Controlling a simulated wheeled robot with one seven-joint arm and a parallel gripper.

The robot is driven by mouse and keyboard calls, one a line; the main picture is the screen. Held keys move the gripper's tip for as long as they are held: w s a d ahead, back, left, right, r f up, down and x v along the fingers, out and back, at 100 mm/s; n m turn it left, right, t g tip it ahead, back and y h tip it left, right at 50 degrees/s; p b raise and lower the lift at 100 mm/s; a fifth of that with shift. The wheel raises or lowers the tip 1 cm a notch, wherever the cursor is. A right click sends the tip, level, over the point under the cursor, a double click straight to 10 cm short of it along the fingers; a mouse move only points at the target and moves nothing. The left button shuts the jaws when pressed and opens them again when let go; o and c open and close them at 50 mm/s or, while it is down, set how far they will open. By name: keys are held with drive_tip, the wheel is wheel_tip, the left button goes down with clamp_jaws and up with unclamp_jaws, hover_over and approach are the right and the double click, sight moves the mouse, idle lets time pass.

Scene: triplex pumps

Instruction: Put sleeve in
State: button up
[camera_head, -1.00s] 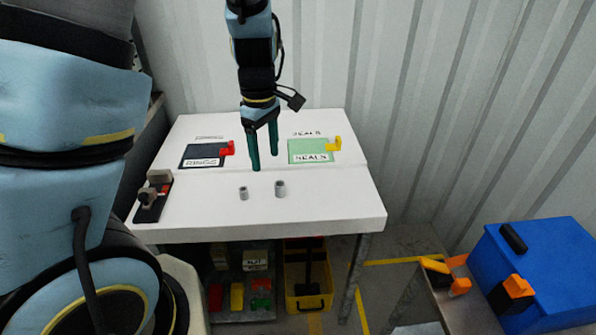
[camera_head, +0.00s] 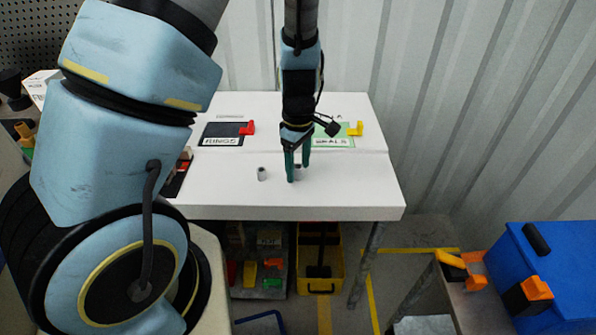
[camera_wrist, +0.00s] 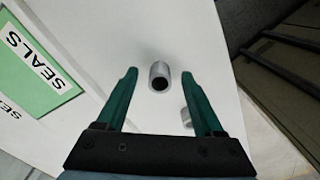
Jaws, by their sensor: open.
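Two small grey hollow sleeves stand upright on the white table. The left sleeve (camera_head: 261,174) is in clear view and apart from my gripper. The right sleeve (camera_head: 299,173) is mostly hidden by the green fingers. My gripper (camera_head: 298,172) is open, pointing down at the right sleeve. In the wrist view one sleeve (camera_wrist: 160,68) shows between the open fingertips (camera_wrist: 159,74), with its dark bore visible and no finger seen touching it. The other sleeve (camera_wrist: 186,116) is partly hidden by the right finger.
On the white table (camera_head: 350,195) lie a dark pad (camera_head: 222,134) with a red piece (camera_head: 248,128) and a green SEALS pad (camera_head: 335,142) with a yellow piece (camera_head: 356,129). A dark fixture (camera_head: 178,180) is partly behind my arm. A blue case (camera_head: 560,260) stands right.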

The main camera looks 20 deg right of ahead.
drive_tip(key=shift+f, duration=0.35)
drive_tip(key=shift+c, duration=0.2)
clamp_jaws()
